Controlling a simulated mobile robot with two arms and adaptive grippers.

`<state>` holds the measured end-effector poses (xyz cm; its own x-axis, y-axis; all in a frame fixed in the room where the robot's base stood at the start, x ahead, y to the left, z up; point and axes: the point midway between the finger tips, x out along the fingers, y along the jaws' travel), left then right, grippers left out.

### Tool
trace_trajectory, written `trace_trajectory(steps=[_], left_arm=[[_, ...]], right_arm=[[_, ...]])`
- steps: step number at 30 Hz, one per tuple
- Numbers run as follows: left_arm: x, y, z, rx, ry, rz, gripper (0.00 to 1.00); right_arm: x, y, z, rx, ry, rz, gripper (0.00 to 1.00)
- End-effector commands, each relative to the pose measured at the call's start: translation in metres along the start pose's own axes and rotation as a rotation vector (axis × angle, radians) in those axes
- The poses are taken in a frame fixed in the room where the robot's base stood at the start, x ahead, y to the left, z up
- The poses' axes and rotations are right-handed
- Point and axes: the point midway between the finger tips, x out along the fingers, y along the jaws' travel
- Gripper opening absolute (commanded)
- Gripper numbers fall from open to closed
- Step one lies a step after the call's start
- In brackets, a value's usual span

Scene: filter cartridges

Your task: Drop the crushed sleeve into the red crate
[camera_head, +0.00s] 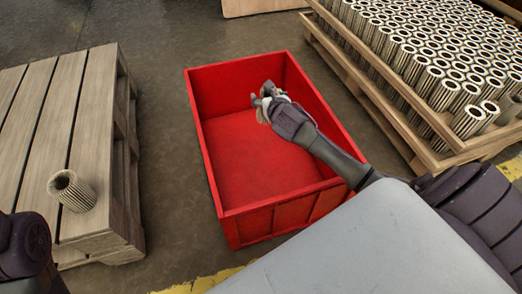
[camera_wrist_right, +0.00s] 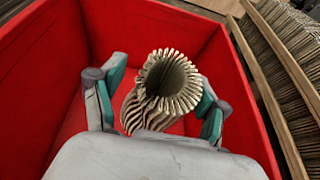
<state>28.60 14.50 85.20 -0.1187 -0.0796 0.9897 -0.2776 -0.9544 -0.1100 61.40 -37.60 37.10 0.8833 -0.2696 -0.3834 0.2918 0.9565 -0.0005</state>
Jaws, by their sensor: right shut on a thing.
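The red crate (camera_head: 262,165) stands open on the floor in the head view, and its bare floor shows. My right gripper (camera_head: 268,100) reaches over the crate from its right side. In the right wrist view my right gripper (camera_wrist_right: 158,100) is shut on the crushed sleeve (camera_wrist_right: 165,85), a pleated beige cartridge with a dented, uneven rim. The sleeve is over the crate's inside, with the red walls (camera_wrist_right: 195,30) around it. In the head view the sleeve is mostly hidden by the gripper. My left gripper is not in view; only part of my left arm shows at the lower left.
A wooden pallet (camera_head: 60,110) at the left carries one upright pleated cartridge (camera_head: 72,191). A wooden-framed pallet (camera_head: 370,110) at the right holds many upright cartridges (camera_head: 430,50). Bare floor (camera_head: 165,150) lies between the left pallet and the crate.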

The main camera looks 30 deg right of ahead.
Motion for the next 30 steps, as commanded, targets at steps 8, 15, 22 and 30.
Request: trace_trajectory(steps=[8, 15, 22, 30], left_arm=[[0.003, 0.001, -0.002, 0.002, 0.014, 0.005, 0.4], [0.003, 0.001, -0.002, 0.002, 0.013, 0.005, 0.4], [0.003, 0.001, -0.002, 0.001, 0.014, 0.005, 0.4], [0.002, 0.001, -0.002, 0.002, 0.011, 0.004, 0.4]], right_arm=[[0.001, 0.0, -0.002, 0.001, 0.0, 0.0, 0.42], [0.001, 0.0, -0.002, 0.001, 0.0, 0.0, 0.98], [0.001, 0.0, -0.002, 0.0, 0.0, 0.0, 1.0], [-0.012, 0.0, -0.002, -0.002, -0.001, 0.0, 1.0]])
